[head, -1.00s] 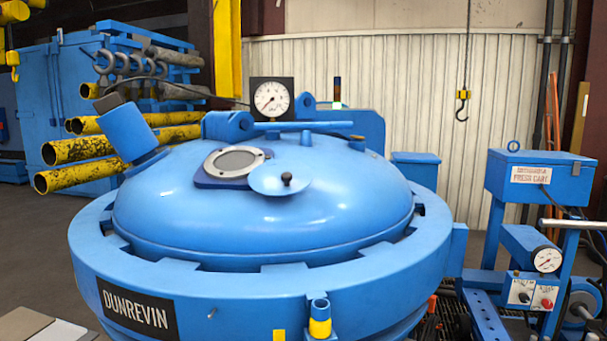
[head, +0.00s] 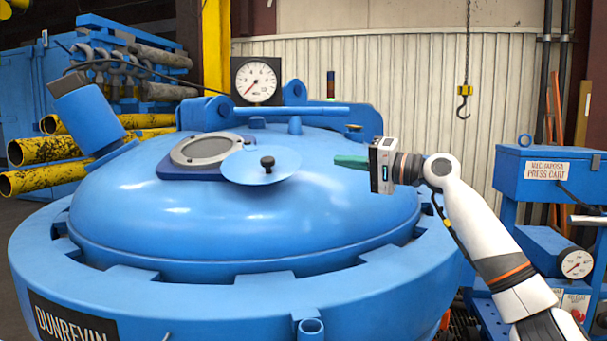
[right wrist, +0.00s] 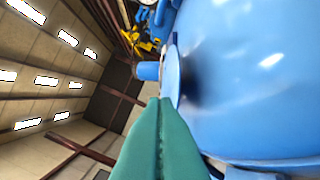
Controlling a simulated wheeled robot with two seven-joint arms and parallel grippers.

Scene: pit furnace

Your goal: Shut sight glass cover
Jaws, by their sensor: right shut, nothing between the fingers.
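The sight glass (head: 207,150) is a round grey window in a bolted ring on the blue furnace lid (head: 330,215). Its cover (head: 245,170) is a light blue disc with a black knob (head: 267,162). The disc sits to the right of the glass, overlapping its right edge, and most of the glass is uncovered. My right gripper (head: 350,161) is shut and empty, with green fingers pointing left, to the right of the cover and apart from it. In the right wrist view its fingers (right wrist: 160,145) are pressed together, with the cover's edge (right wrist: 173,78) beyond them. My left gripper is not in view.
A pressure gauge (head: 256,80) and a blue bar (head: 265,111) stand behind the sight glass. A blue cylinder (head: 87,115) rises at the lid's left. A blue press cart (head: 545,177) stands at the right. The lid between cover and gripper is clear.

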